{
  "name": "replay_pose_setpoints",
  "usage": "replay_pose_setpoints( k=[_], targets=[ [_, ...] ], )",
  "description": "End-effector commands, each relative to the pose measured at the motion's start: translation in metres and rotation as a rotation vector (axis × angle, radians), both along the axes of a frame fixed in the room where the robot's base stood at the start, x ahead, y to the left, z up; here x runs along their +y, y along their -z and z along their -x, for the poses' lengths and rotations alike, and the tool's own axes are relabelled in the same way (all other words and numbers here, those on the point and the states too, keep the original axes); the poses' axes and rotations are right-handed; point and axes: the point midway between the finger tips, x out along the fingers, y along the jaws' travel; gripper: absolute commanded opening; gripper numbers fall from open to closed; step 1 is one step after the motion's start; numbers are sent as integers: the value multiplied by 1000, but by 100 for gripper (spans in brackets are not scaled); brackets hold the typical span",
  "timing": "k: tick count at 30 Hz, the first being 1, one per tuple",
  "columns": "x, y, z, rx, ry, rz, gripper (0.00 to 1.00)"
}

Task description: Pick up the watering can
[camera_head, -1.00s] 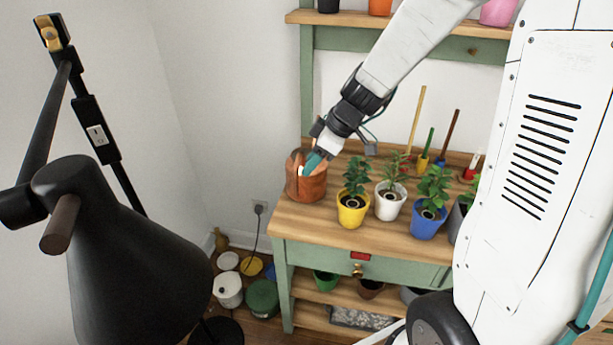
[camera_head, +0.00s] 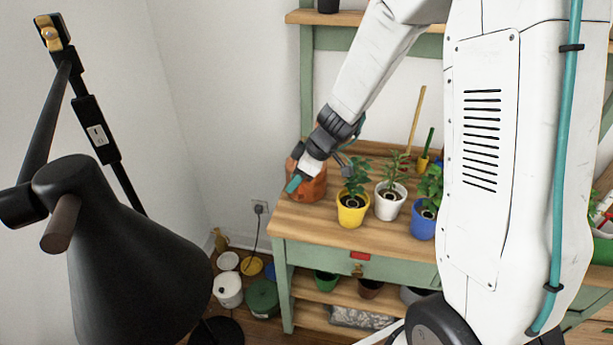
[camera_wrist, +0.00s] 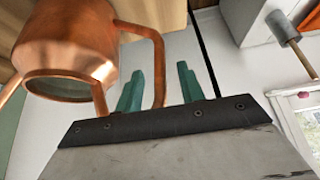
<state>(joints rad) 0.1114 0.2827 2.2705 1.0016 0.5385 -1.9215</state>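The copper watering can (camera_head: 313,190) stands on the left end of the wooden bench top, partly hidden behind my gripper. In the wrist view the copper can (camera_wrist: 70,45) fills the upper left, with its round opening and a looped handle (camera_wrist: 158,70) reaching right. My gripper (camera_wrist: 162,85) is open, its teal fingers apart, and the outer bar of the handle shows between them. I cannot tell whether either finger touches it. In the head view my gripper (camera_head: 293,184) is at the left front side of the can.
Potted plants in yellow (camera_head: 352,212), white (camera_head: 389,203) and blue (camera_head: 423,222) pots stand right of the can. A black lamp (camera_head: 130,260) is in the left foreground. Tins (camera_head: 229,290) stand on the floor left of the green bench (camera_head: 400,268).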

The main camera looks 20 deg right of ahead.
Motion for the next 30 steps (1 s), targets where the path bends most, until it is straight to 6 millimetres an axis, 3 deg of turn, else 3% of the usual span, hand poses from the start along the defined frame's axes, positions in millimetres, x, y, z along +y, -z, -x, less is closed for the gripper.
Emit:
replay_pose_setpoints(
  k=[1,3,4,30],
  targets=[
    [0,0,0,0,0,0,24],
    [0,0,0,0,0,0,4],
    [0,0,0,0,0,0,0],
    [0,-1,-1,-3,0,1,0]
  ],
)
